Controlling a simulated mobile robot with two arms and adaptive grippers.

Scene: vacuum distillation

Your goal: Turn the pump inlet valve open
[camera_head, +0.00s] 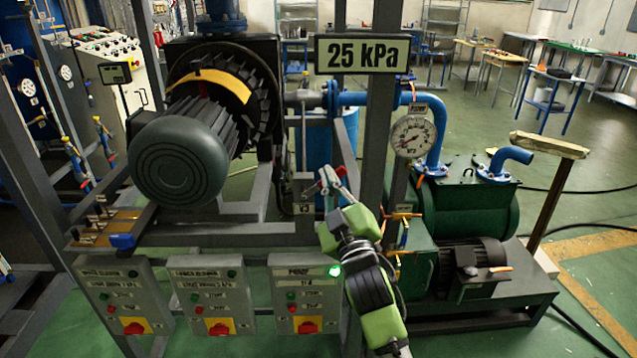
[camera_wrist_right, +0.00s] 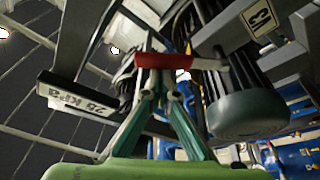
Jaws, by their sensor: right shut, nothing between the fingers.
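A valve with a red handle (camera_wrist_right: 163,61) stands at my right gripper's fingertips in the wrist view; a small part of the red handle (camera_head: 340,171) also shows in the head view. A plate reading V3 (camera_head: 305,209) is just beside it, and shows upside down in the wrist view (camera_wrist_right: 262,18). My right gripper (camera_head: 328,184) reaches up from the bottom with its fingers together and nothing between them. In the wrist view the fingertips (camera_wrist_right: 155,82) meet at or just below the handle; I cannot tell whether they touch it. My left gripper is not in view.
A green pump (camera_head: 465,210) with blue pipes stands at right. A dial gauge (camera_head: 412,136) and a 25 kPa sign (camera_head: 362,54) are near the grey post. A large motor (camera_head: 180,150) is at left. Switch boxes (camera_head: 305,290) line the front; the pump box has a green light.

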